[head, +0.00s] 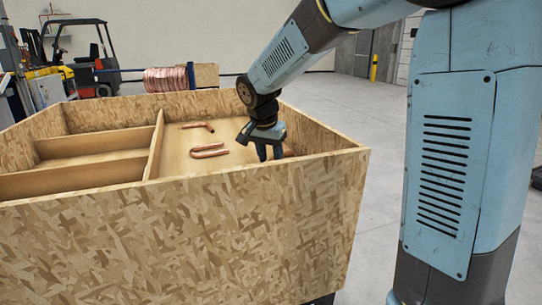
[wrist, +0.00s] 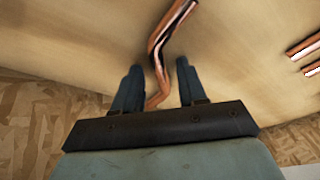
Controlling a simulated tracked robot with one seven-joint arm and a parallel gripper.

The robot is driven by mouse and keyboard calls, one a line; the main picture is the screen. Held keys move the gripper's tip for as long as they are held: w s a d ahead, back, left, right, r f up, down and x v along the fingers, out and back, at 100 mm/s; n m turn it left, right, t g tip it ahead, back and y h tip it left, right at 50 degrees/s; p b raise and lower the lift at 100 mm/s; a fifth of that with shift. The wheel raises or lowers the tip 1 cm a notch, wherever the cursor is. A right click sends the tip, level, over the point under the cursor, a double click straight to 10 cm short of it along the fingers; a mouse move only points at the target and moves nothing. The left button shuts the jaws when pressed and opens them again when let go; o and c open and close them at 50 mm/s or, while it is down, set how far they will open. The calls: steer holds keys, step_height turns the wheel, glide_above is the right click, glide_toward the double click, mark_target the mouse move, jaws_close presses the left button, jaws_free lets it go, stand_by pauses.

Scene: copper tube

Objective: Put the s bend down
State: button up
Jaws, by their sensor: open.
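The copper s bend (wrist: 157,50) lies on the bin floor in the wrist view, running between and beyond my two fingers. My gripper (wrist: 155,72) is open, with one finger on each side of the s bend and a gap to each. In the head view my gripper (head: 268,152) points down inside the right compartment of the wooden bin (head: 200,235), close to its front right wall. A small piece of copper (head: 289,153) shows beside the fingers there; most of the s bend is hidden by the gripper and wall.
A copper U-shaped tube (head: 208,151) and a bent copper tube (head: 198,126) lie left of my gripper in the same compartment. A wooden divider (head: 154,145) separates it from the left compartments. Two copper tube ends (wrist: 308,55) show at the right in the wrist view.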

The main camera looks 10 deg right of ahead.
steer(key=shift+r, duration=0.1)
steer(key=v, duration=1.2)
